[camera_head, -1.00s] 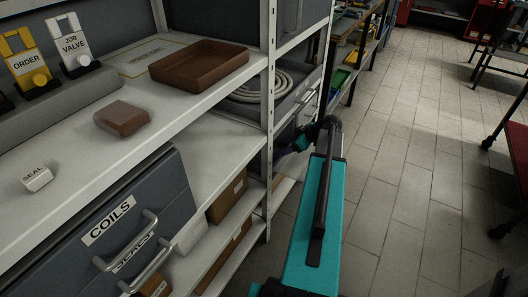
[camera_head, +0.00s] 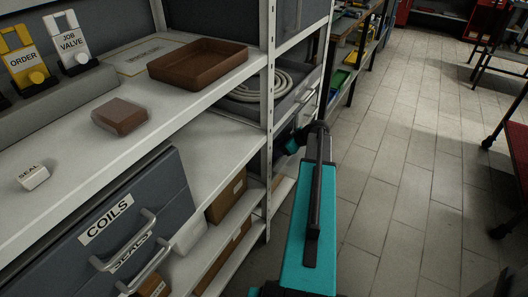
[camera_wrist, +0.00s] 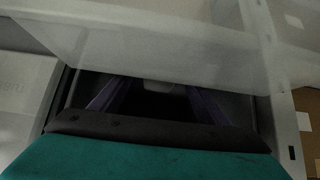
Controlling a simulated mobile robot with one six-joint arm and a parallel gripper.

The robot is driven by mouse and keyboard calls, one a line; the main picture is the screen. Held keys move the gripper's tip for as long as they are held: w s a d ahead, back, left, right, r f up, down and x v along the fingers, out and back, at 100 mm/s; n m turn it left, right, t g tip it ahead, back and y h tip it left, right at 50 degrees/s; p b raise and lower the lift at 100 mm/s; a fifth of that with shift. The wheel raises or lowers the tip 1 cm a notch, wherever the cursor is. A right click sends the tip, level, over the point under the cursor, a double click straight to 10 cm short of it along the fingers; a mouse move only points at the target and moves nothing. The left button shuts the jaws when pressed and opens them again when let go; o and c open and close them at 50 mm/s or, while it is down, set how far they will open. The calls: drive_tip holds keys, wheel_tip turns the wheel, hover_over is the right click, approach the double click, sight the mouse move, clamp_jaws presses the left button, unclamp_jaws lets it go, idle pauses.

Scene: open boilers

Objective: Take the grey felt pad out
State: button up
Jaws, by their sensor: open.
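I cannot pick out the grey felt pad in either view. In the head view my teal arm reaches forward to the shelving, and only a small teal part of its wrist shows beside the shelf post, below the hose drawer. The fingers are hidden there. In the wrist view my gripper (camera_wrist: 152,103) is open, with its two dark bluish fingers spread and nothing clearly seen between them. They point into a dark space under a pale board (camera_wrist: 130,40). A COILS drawer (camera_head: 150,190) and a SEALS drawer below it, both with metal handles, are at the lower left.
A grey drawer with a coiled hose (camera_head: 268,86) stands behind the shelf post (camera_head: 267,120). A brown tray (camera_head: 200,65), a brown block (camera_head: 120,116) and a SEAL block (camera_head: 33,177) are on the upper shelf. Cardboard boxes (camera_head: 227,197) sit lower.

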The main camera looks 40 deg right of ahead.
drive_tip(key=shift+x, duration=0.95)
drive_tip(key=c, duration=1.1)
